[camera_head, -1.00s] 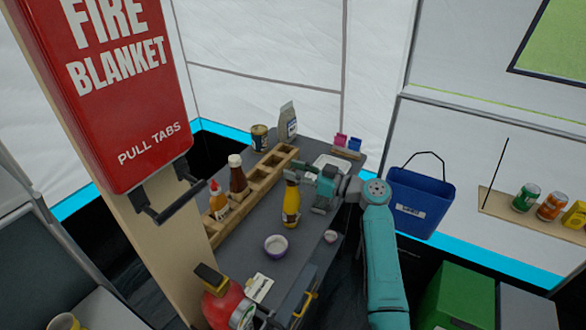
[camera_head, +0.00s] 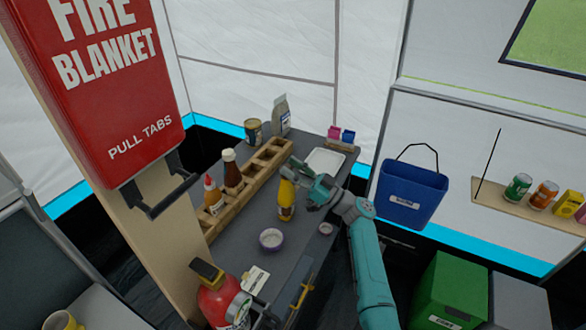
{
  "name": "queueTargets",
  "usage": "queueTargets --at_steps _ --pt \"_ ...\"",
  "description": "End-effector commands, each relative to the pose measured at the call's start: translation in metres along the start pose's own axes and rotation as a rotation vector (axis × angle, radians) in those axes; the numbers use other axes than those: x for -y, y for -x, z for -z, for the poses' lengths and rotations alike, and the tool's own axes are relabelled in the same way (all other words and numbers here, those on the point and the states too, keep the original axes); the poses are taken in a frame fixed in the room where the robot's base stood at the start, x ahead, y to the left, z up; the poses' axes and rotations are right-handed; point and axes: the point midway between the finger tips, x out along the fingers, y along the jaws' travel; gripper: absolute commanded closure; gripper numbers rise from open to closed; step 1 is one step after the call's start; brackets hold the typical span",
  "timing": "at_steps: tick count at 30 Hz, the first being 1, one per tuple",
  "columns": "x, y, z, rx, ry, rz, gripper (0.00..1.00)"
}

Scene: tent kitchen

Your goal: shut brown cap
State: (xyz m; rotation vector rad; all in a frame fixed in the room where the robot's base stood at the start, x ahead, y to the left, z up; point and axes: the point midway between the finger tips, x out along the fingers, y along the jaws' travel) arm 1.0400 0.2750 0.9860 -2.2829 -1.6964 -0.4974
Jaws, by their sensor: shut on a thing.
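A yellow bottle (camera_head: 286,201) with a dark label stands upright on the grey counter (camera_head: 252,218), right of the wooden rack. My gripper (camera_head: 288,176) comes in from the right and is shut at the top of this bottle, with its fingers around the neck and cap area. The brown cap is hidden by the fingers or too small to make out. I cannot tell how far it is closed.
A small purple-white bowl (camera_head: 271,239) stands in front. A white tray (camera_head: 325,161) lies behind my gripper. A blue bucket (camera_head: 411,194) hangs to the right.

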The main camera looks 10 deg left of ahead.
Motion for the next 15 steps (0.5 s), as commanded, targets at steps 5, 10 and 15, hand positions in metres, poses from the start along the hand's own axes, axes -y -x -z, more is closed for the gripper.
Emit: queueTargets --at_steps 5,10,15 --pt "0.0005 0.0011 -0.0024 0.004 -0.002 -0.001 0.96" --pt "0.0005 0.0009 -0.0021 0.004 -0.002 -0.001 0.38" --pt "0.0003 0.0004 -0.0012 0.003 -0.001 0.0 0.38"
